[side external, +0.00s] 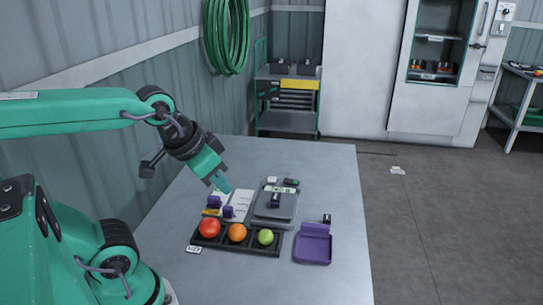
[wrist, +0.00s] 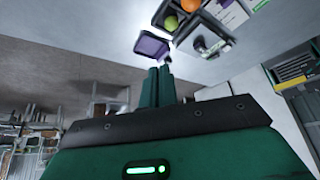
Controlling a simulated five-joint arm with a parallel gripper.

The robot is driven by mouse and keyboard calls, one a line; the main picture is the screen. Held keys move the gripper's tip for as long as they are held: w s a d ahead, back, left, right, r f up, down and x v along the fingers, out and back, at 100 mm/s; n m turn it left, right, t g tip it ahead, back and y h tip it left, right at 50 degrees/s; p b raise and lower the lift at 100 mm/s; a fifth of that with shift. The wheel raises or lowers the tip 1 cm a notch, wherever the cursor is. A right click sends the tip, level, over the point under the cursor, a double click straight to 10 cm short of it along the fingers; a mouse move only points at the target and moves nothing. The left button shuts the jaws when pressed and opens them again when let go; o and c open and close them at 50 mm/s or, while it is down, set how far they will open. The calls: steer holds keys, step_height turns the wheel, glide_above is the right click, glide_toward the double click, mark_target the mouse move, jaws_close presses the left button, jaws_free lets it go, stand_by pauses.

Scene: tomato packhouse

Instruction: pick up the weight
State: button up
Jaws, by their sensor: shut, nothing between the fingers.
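The weight looks like the small dark block (side external: 275,201) on the plate of the grey scale (side external: 262,215), near the middle of the table. The scale also shows in the wrist view (wrist: 226,44), with a small dark thing on it. My gripper (side external: 223,185) is shut and empty, above the table to the left of the scale, apart from the weight. In the wrist view my closed fingertips (wrist: 160,70) point toward the purple tray and scale. Another small dark object (side external: 327,218) stands at the back of the purple tray; I cannot tell what it is.
A black holder (side external: 262,249) with a red, an orange and a green tomato sits in front of the scale. The purple tray (side external: 313,247) is to the right. White sheets and small purple items (side external: 229,211) lie left of the scale. The table's back (side external: 300,155) is clear.

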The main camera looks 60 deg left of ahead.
steer(key=o, duration=1)
steer(key=shift+c, duration=0.2)
steer(key=n+g, duration=0.6)
steer(key=n, duration=0.3)
glide_above(276, 197)
step_height(276, 197, down, 12)
steer(key=shift+w+a+r, duration=0.1)
steer(key=shift+w, duration=0.05)
steer(key=shift+f, duration=3.9)
